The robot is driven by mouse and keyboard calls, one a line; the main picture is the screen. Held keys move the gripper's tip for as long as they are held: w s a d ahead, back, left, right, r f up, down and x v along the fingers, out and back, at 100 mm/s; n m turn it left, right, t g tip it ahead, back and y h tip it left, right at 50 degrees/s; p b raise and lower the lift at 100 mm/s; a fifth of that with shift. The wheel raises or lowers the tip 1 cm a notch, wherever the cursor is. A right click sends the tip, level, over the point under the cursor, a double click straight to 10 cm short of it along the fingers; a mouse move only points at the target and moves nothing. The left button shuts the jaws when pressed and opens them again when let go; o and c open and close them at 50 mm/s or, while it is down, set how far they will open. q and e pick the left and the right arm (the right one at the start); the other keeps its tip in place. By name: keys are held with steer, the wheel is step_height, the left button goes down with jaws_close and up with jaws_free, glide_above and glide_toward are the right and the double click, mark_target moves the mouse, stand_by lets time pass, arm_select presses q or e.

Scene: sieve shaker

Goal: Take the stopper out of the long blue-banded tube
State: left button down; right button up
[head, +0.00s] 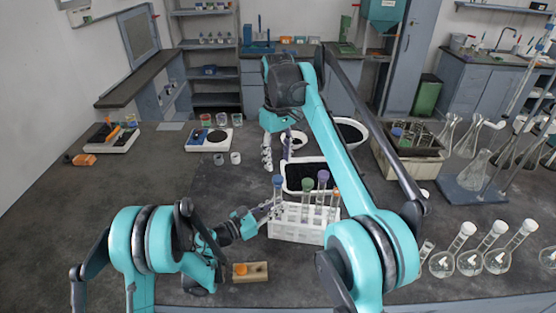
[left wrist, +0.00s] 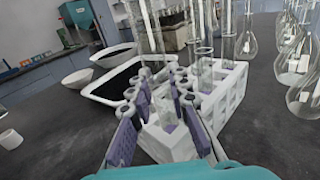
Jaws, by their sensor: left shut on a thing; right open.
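A white rack (head: 296,234) stands on the bench with several glass tubes upright in it. The tube (head: 277,196) at its left end has a blue top (head: 277,180); green, purple and orange tops show on the others. My left gripper (head: 273,211) is shut on the blue-topped tube, at the rack's left end. In the left wrist view its fingers (left wrist: 160,108) close around clear glass beside the rack (left wrist: 228,92); the tube's upper end is out of that view. My right gripper (head: 277,152) is open and empty, pointing down behind and above the rack.
A dark-filled white tray (head: 284,177) lies behind the rack, with white bowls farther back. A small wooden block (head: 250,272) lies in front. Flasks (head: 470,262) stand at the right.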

mark_target(278, 177)
steer(key=m, duration=0.9)
steer(key=shift+m, duration=0.4)
steer(key=m, duration=0.4)
steer(key=shift+m, duration=0.4)
steer(key=m, duration=0.6)
steer(key=shift+m, duration=0.4)
steer(key=shift+f, duration=4)
